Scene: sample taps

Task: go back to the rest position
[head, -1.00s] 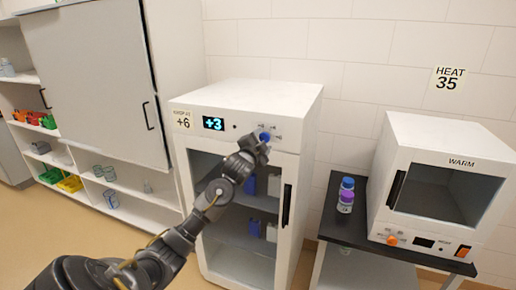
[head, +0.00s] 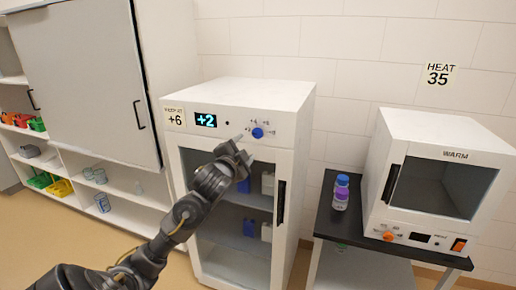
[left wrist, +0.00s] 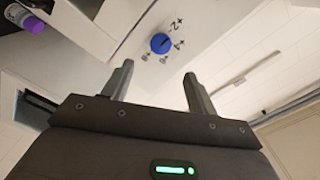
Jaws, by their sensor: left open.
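My left gripper (head: 237,158) is open and empty in front of the white fridge (head: 240,97), just below and left of its blue knob (head: 257,133). The knob is clear of the fingers. In the left wrist view the open fingers (left wrist: 158,82) point toward the panel, with the blue knob (left wrist: 161,43) beyond them and apart. The fridge display (head: 206,120) reads +2, and the label beside it (head: 174,116) reads +6. My right gripper is not in view.
A shelf cabinet (head: 85,80) with bins and glass beakers stands at left. The floor between is partly visible.

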